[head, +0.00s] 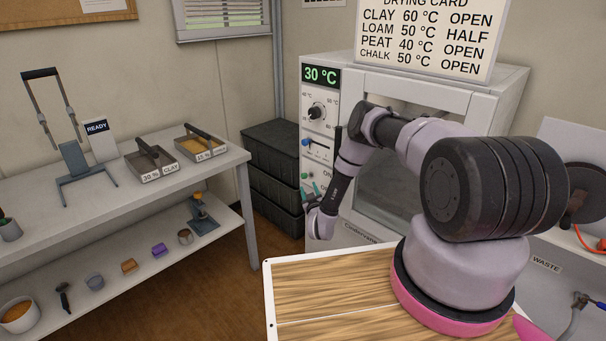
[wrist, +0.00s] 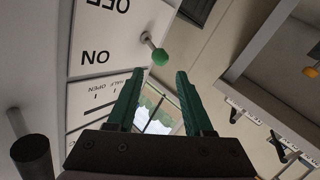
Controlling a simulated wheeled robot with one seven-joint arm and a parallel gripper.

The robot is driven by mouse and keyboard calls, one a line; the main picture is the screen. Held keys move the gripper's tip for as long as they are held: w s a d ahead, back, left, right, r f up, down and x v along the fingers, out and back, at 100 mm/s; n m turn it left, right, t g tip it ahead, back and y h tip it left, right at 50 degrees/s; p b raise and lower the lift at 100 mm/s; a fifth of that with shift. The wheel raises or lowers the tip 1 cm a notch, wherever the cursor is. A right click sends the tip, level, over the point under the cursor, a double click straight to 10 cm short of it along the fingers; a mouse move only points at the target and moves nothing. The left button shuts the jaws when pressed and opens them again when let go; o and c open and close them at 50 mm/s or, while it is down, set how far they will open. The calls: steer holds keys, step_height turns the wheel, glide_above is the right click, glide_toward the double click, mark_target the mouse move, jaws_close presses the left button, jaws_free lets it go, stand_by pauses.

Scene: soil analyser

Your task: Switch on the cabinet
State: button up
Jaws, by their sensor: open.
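The white cabinet (head: 385,84) stands at the back, with a lit 30 °C display (head: 320,75) and controls down its left front. In the wrist view, a toggle lever with a round green tip (wrist: 160,57) sticks out of the white panel (wrist: 112,35), whose OFF and ON labels appear upside down. I cannot tell which way the lever is set. My gripper (wrist: 157,75) is open and empty, and its green fingers point toward the lever. The green tip shows just beyond them, with no clear contact. In the head view, my gripper (head: 311,187) is close to the lower control panel.
A black cylinder (wrist: 32,158) juts out near my gripper in the wrist view. A dark stack of boxes (head: 270,165) stands left of the cabinet. A bench (head: 215,172) with trays is further left. A drying card (head: 425,40) stands on the cabinet.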

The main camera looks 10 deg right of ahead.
mark_target(304, 176)
steer(key=w, duration=1)
steer(key=shift+w, duration=0.1)
